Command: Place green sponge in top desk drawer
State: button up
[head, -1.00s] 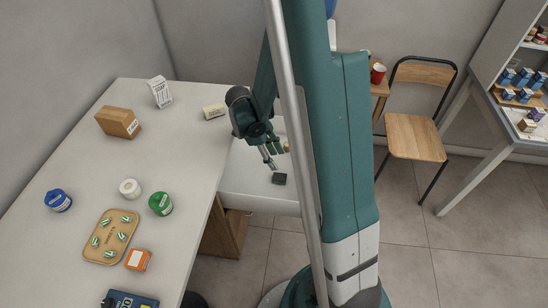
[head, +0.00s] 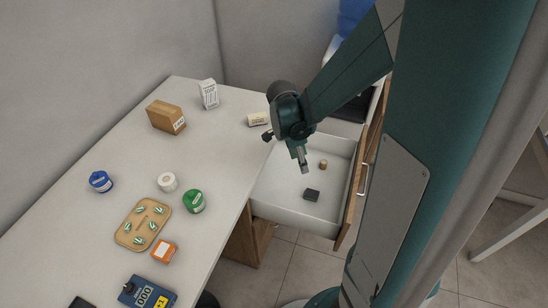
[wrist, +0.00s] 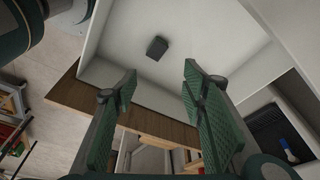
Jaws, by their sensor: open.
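The green sponge (head: 312,195) is a small dark green block lying on the floor of the open top desk drawer (head: 276,206). In the wrist view the sponge (wrist: 157,48) shows as a dark block on the white drawer floor, beyond my fingers and apart from them. My gripper (head: 304,170) is above the drawer, to the upper left of the sponge in the head view. In the wrist view its two green finger pads (wrist: 150,115) are spread apart with nothing between them.
The drawer front has a metal handle (head: 364,179). On the desk are a cardboard box (head: 166,117), a white carton (head: 208,94), a green jar (head: 194,201) and a tray (head: 128,239).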

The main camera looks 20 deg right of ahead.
jog(key=s+a+r+n+t+y, duration=0.1)
jog(key=s+a+r+n+t, duration=0.3)
jog(key=a+r+n, duration=0.4)
jog(key=s+a+r+n+t+y, duration=0.2)
jog(key=s+a+r+n+t, duration=0.2)
jog(key=s+a+r+n, duration=0.3)
jog(key=shift+s+a+r+n, duration=0.15)
jog(key=shift+a+r+n, duration=0.35)
jog(key=shift+r+n, duration=2.2)
jog(key=shift+f, duration=0.15)
